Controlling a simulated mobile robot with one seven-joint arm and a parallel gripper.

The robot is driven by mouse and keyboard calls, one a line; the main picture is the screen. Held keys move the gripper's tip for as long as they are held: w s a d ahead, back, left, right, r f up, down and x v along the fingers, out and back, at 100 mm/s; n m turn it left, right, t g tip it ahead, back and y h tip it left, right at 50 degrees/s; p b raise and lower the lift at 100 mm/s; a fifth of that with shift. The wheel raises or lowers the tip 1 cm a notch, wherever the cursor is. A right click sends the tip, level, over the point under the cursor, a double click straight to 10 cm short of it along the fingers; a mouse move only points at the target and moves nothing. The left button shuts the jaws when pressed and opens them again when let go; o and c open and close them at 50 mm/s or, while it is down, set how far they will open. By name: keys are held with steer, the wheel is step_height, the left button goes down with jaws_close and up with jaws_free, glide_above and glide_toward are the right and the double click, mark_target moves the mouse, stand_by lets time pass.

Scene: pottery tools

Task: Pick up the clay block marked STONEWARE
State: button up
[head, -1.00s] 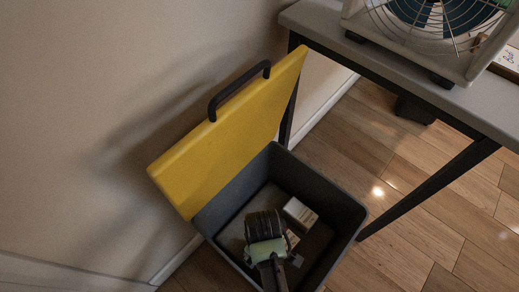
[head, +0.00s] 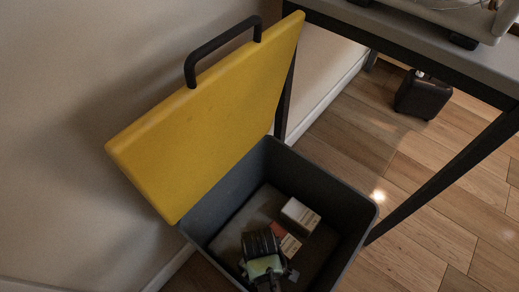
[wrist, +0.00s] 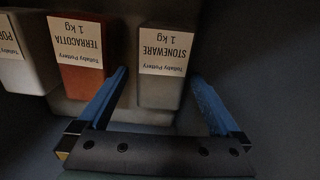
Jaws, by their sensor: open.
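In the wrist view the grey clay block labelled STONEWARE 1 kg (wrist: 161,92) lies between the two blue fingers of my gripper (wrist: 158,76). The fingers are open, one on each side, with gaps to the block. I cannot tell how deep they reach beside it. The red-brown TERRACOTTA block (wrist: 82,80) is just left of the left finger. A white block with a partly cut-off label (wrist: 22,70) is further left. In the head view my gripper is down inside the grey box (head: 325,180) and hides most of the STONEWARE block.
The box's yellow lid (head: 210,120) stands open against the wall side, with a black handle (head: 222,50). The box walls are close around my gripper. A grey table (head: 420,30) with a dark leg is at the right. A dark case (head: 423,96) stands on the floor.

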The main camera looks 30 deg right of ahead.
step_height(320, 180, down, 5)
steer(key=b, duration=0.4)
steer(key=shift+s+f+b, duration=0.1)
steer(key=shift+s+b, duration=0.05)
steer(key=shift+b, duration=0.15)
steer(key=shift+c, duration=0.2)
jaws_close()
